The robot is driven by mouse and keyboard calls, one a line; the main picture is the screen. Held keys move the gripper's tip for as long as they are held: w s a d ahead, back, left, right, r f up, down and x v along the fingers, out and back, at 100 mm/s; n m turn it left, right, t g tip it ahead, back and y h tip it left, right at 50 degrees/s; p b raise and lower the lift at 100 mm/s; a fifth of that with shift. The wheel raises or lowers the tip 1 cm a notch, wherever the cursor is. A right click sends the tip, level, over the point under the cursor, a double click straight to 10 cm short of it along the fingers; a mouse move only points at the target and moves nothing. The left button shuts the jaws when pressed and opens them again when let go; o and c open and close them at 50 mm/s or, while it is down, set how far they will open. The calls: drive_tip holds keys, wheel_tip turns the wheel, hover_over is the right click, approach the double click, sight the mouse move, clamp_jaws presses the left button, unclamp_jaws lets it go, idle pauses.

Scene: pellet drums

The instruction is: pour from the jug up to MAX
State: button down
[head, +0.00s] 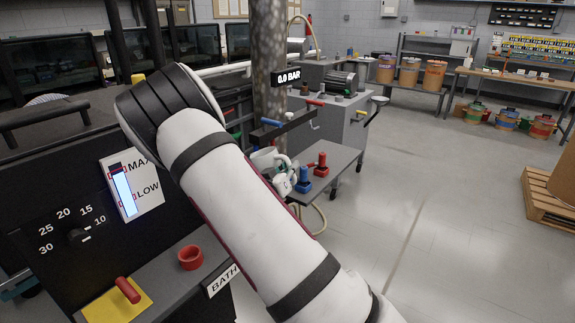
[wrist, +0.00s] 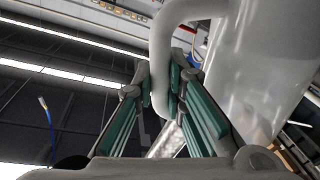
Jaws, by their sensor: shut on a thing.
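The white jug (head: 264,158) is partly hidden behind my arm in the head view. In the wrist view its pale handle (wrist: 163,45) runs between the fingers, with the jug body (wrist: 262,75) to the right. My gripper (wrist: 166,85) is shut on the handle; it also shows in the head view (head: 283,181), above a grey side table. The level gauge (head: 123,190), marked MAX and LOW, is on the dark machine panel at left. Its pale blue column reaches close to the upper red mark, with dark above. No stream shows.
A red ring (head: 190,257) sits on the grey ledge marked BATH, beside a red lever (head: 128,290) on a yellow plate. A mottled post (head: 269,70) stands behind my arm. Red and blue fittings (head: 313,172) stand on the side table (head: 335,165).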

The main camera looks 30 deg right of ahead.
drive_tip(key=shift+w+a+f+m+b, duration=0.1)
drive_tip(key=shift+w+f+m+b, duration=0.05)
drive_tip(key=shift+f+m+b, duration=0.5)
drive_tip(key=shift+w+a+f+m+b, duration=0.1)
drive_tip(key=shift+w+f+m+b, duration=0.1)
drive_tip(key=shift+f+m+b, duration=0.4)
drive_tip(key=shift+w+a+f+m+b, duration=0.15)
drive_tip(key=shift+f+m+b, duration=0.25)
drive_tip(key=shift+f+m, duration=0.4)
